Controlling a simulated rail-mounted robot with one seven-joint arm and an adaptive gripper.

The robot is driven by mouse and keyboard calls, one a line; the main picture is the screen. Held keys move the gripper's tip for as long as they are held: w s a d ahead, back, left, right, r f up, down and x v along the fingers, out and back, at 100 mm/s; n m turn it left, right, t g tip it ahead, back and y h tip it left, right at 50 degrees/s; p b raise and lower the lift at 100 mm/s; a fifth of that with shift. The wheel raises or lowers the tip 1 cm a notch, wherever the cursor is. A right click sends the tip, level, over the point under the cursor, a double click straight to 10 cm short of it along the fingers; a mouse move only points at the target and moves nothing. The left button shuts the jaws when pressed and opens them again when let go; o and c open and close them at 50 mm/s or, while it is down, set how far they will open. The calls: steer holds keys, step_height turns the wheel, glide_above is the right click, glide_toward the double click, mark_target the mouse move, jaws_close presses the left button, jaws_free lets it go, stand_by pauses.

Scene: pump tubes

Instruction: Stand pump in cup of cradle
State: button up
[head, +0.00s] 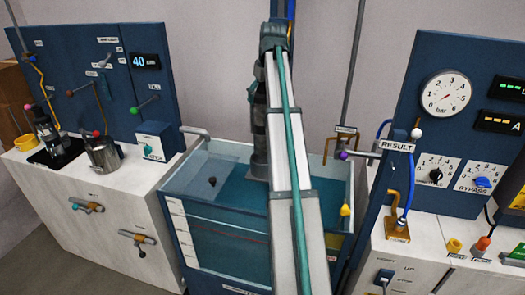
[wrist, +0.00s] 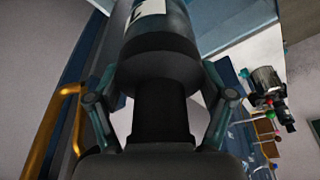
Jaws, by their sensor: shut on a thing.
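The pump (wrist: 160,50), a dark cylinder with a white label, is between the two teal fingers of my gripper (wrist: 160,90) in the wrist view. The fingers press on it from both sides. In the head view a dark upright column (head: 259,130) stands beside my pale arm, over the tank. It seems to include my gripper and the pump, but I cannot tell where one ends. The pump's lower end is not clear. I cannot make out the cradle or its cup for certain; my arm hides part of the tank.
The glass-walled tank (head: 190,262) holds teal water. On the left bench are a black and grey device (head: 45,132) and a metal jug (head: 103,152). A gauge panel (head: 460,150) stands right. An orange pipe (wrist: 68,120) runs close by the gripper in the wrist view.

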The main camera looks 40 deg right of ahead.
mark_target(262, 120)
steer(key=shift+f+p, duration=1.2)
steer(key=shift+f, duration=3.55)
steer(key=o, duration=1.7)
steer(key=shift+s+f, duration=0.1)
steer(key=shift+f, duration=0.1)
steer(key=shift+r, duration=0.1)
steer(key=b+v, duration=0.2)
steer(key=v, duration=1)
